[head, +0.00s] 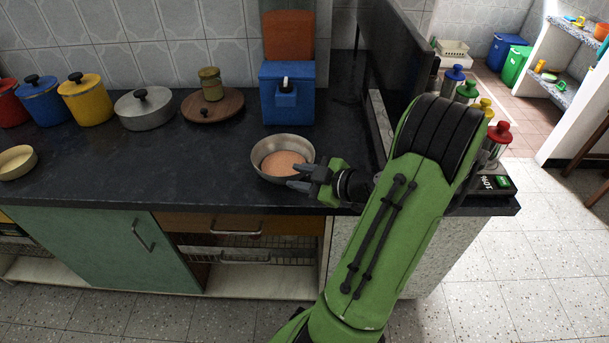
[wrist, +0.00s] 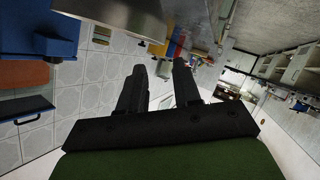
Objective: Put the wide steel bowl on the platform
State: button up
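The wide steel bowl (head: 258,158) stands upright near the counter's front edge in the head view, with a round reddish-brown surface inside it. A grey metallic shape (wrist: 110,10) at the top of the wrist view may be this bowl. My gripper (head: 298,176) is at the bowl's front right rim, its fingers pointing left. In the wrist view my gripper (wrist: 158,78) has its two fingers apart with nothing visible held between them. Whether a fingertip touches the rim I cannot tell. I cannot tell for sure which thing is the platform.
Behind the bowl stands a blue box (head: 287,98). A round wooden board (head: 228,103) with a jar (head: 210,84) and a lidded steel pot (head: 145,112) are further left. A small beige bowl (head: 17,163) is far left. Counter left of the steel bowl is clear.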

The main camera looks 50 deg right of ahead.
jog(key=w+a+r+g+y, duration=0.1)
jog(key=a+r+g+y, duration=0.15)
jog(key=a+g, duration=1.1)
jog(key=s+a+r+m+t+h, duration=0.4)
jog(key=s+a+r+m+t, duration=0.1)
jog(key=s+a, duration=0.6)
jog(key=shift+a+r+m, duration=0.65)
jog(key=shift+a+m, duration=0.05)
jog(key=shift+m, duration=0.3)
notch_tip(320, 180, up, 14)
jog(key=p, duration=1.3)
jog(key=shift+f+p, duration=0.15)
jog(key=shift+p, duration=0.15)
jog(key=shift+w, duration=0.1)
